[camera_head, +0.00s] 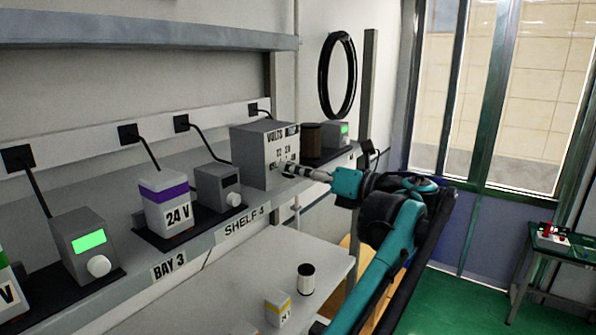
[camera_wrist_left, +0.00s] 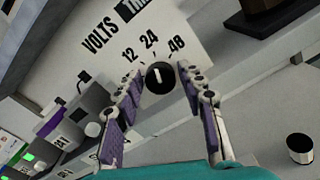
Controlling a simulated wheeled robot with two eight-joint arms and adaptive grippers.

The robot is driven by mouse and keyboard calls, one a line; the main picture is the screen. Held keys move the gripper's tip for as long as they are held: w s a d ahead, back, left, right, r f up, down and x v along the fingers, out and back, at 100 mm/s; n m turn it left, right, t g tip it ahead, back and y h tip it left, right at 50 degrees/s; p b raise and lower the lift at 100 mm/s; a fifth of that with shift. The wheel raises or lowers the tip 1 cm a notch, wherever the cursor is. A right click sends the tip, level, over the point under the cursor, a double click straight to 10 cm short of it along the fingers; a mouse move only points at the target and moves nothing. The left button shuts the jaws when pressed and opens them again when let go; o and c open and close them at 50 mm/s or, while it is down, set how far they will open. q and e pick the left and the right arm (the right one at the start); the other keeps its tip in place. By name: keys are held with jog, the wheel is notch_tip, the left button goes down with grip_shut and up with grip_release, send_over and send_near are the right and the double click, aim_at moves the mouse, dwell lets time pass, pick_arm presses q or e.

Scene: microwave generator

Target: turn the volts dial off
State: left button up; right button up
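The white generator box (camera_head: 262,153) stands on the shelf, lettered VOLTS with 12 and 24 below. In the left wrist view its round black volts dial (camera_wrist_left: 159,77) shows, with 12, 24 and 48 around its upper side. The dial's white mark is nearly upright in the picture, roughly toward 24; I cannot tell exactly. No off label is readable there. My left gripper (camera_head: 296,171) is at the box's front face. In the left wrist view its open fingers (camera_wrist_left: 156,92) stand on either side of the dial, with gaps visible. My right gripper is not in view.
A purple-topped 24 V box (camera_head: 166,200) and a grey unit with a knob (camera_head: 218,187) stand left on the shelf.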

pick_arm(q)
jog(key=c, duration=0.6)
jog(key=shift+n, duration=0.3)
jog(key=n+p, duration=0.3)
jog(key=n, duration=1.2)
jog(key=shift+s+a+n, duration=0.1)
jog(key=shift+a+n, duration=0.05)
jog(key=shift+n, duration=0.15)
jog(key=o, duration=1.2)
jog(key=shift+c, duration=0.2)
